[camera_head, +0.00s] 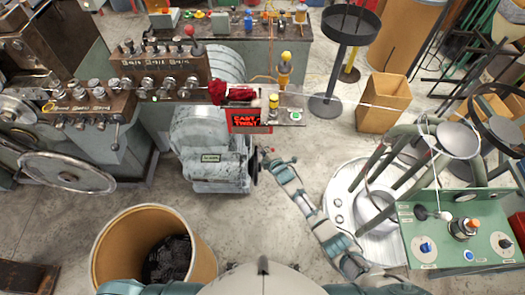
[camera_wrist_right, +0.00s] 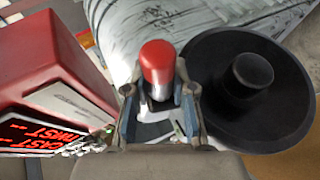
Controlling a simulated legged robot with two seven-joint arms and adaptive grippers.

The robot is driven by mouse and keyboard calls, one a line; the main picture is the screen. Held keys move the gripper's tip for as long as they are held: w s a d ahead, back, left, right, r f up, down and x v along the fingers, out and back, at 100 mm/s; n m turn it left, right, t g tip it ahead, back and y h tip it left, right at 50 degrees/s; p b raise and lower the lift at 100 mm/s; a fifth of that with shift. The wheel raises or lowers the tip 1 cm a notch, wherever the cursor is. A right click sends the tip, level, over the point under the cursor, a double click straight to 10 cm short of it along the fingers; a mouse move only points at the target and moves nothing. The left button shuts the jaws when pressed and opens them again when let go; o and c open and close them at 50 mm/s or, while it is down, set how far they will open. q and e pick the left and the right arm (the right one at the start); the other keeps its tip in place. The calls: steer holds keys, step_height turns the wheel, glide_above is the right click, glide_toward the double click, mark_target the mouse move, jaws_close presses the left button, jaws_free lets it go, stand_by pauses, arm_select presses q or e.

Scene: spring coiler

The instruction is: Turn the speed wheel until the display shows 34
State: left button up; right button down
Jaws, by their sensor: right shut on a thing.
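The display (camera_head: 247,119), a box with red letters on a black face, hangs below a shelf at the upper middle. Its letters look like "CAST" over "TWIST"; I can read no number. It also shows upside down at the left of the right wrist view (camera_wrist_right: 40,135). The speed wheel, a black disc (camera_wrist_right: 248,85) with a round hub, is at the right of the wrist view; in the head view it shows edge-on (camera_head: 254,167). My right gripper (camera_wrist_right: 158,98) is beside the wheel, its fingers shut on a red-topped handle (camera_wrist_right: 157,62). My left gripper is not in view.
A grey machine housing (camera_head: 200,140) stands left of the wheel. A brown bin (camera_head: 100,245) with dark contents is at lower left. A green control panel (camera_head: 465,240) and a round pale base (camera_head: 340,200) are at right.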

steer(key=shift+w+d+f, duration=0.1)
steer(key=shift+d+f, duration=0.15)
steer(key=shift+d, duration=0.25)
steer(key=c, duration=0.9)
jaws_free()
steer(key=shift+c, duration=0.2)
steer(key=shift+d, duration=0.15)
steer(key=shift+s+r, duration=0.3)
steer(key=shift+s, duration=0.1)
steer(key=v, duration=1.1)
